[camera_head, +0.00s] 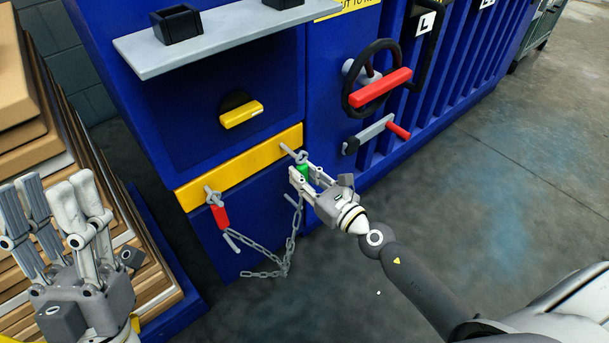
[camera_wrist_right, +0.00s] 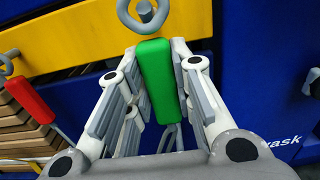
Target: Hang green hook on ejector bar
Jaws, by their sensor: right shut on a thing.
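My right gripper (camera_head: 306,175) is shut on the green hook (camera_head: 303,171), in front of the right end of the yellow ejector bar (camera_head: 250,158). In the right wrist view the green hook (camera_wrist_right: 157,75) stands upright between the fingers. Its grey ring (camera_wrist_right: 143,15) is at the top, and the end of a grey peg shows within the ring's outline. I cannot tell whether the ring is around the peg or only in front of it. The red hook (camera_head: 220,215) hangs at the bar's left peg. My left gripper (camera_head: 50,190) is open and empty at lower left.
A grey chain (camera_head: 262,268) droops between the two hooks. The blue machine (camera_head: 215,120) carries a yellow handle (camera_head: 240,114), a black wheel with a red grip (camera_head: 380,87) and a red-handled lever (camera_head: 397,130). Stacked cardboard (camera_head: 25,110) stands left. The floor at right is clear.

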